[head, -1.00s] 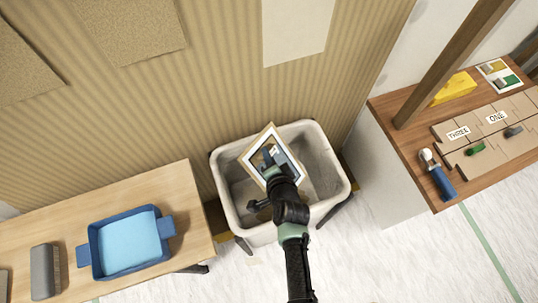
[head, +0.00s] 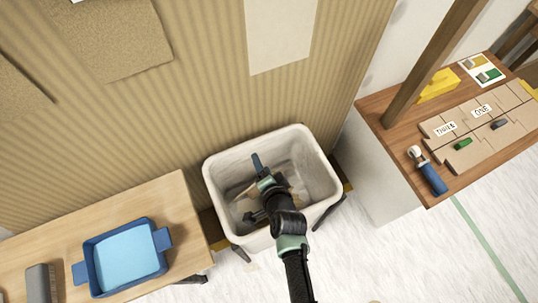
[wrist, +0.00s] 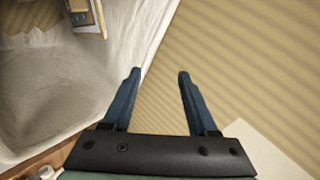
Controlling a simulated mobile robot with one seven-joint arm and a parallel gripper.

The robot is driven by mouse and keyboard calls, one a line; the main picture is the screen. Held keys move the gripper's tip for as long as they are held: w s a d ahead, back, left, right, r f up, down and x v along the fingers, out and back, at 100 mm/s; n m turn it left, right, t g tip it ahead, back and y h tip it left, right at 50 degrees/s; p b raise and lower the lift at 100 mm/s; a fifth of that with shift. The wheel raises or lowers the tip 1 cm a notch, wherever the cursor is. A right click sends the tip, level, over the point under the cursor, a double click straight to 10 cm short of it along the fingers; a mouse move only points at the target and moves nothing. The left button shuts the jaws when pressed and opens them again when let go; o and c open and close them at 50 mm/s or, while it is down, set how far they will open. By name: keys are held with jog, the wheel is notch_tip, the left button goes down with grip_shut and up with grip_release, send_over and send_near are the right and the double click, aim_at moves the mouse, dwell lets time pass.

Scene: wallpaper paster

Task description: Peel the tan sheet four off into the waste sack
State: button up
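My gripper (head: 257,163) is over the waste sack, a pale open-topped bin (head: 213,190). In the wrist view my gripper (wrist: 158,75) has its blue fingers apart with nothing between them. Tan sheets hang on the striped wall: one at the upper middle-left (head: 115,45) and one at the far left (head: 18,115). A white label (head: 78,1) shows at the top edge, cut off, so I cannot read a number.
A cream sheet (head: 280,35) hangs on the wall above the sack. A wooden table (head: 185,215) with a blue tray (head: 162,238) stands left. A wooden bench (head: 400,150) with tan boards, a blue-handled tool (head: 430,175) and a post (head: 440,60) stands right.

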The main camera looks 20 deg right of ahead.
jog(key=p+v, duration=0.2)
jog(key=v, duration=0.9)
jog(key=shift+r+p, duration=0.15)
jog(key=shift+p, duration=0.2)
